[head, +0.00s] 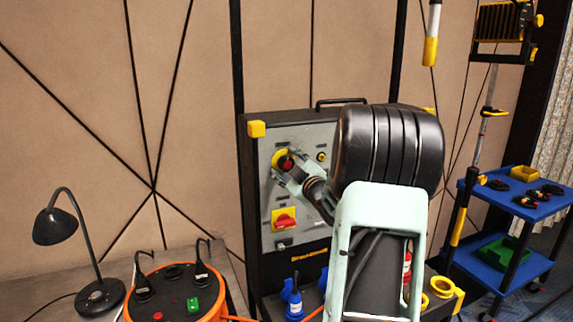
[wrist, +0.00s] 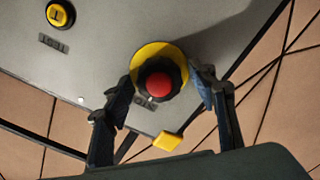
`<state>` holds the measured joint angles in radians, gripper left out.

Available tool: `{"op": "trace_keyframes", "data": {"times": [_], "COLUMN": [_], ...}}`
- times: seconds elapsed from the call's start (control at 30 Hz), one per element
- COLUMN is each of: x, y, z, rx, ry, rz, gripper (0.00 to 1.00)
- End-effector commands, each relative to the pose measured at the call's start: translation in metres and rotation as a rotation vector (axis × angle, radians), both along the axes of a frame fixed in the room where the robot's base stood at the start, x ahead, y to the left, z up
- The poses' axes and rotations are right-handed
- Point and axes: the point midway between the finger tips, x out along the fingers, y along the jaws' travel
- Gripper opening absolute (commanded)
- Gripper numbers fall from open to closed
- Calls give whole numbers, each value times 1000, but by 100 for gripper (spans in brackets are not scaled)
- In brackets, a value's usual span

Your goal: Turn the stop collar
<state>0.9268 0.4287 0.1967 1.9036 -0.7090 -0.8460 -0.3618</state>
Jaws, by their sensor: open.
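The stop collar (wrist: 161,63) is a black ring around a red button (wrist: 159,85), in front of a yellow disc (wrist: 148,50) on the grey panel. In the head view the red button (head: 286,163) and yellow disc (head: 279,156) show at the upper left of the panel, partly behind my gripper. My gripper (wrist: 162,80) is open, with one finger on each side of the collar. A small gap seems to show on both sides; contact is not clear. In the head view my gripper (head: 289,172) reaches the panel from the right.
The panel (head: 307,215) also bears a red rotary switch (head: 285,219) on yellow below and a small yellow button (head: 321,157) to the right. An orange drum (head: 157,281) and a black lamp (head: 72,225) stand at left. A blue cart (head: 510,200) stands at right.

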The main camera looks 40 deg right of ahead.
Motion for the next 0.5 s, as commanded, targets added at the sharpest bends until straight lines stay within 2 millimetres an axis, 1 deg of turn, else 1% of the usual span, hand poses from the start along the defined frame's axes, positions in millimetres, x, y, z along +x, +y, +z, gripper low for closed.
{"op": "trace_keyframes", "data": {"times": [0.17, 0.5], "x": [0, 0], "y": [0, 0], "z": [0, 0], "rx": [0, 0], "ry": [0, 0], "rz": [0, 0], "gripper": [51, 14]}}
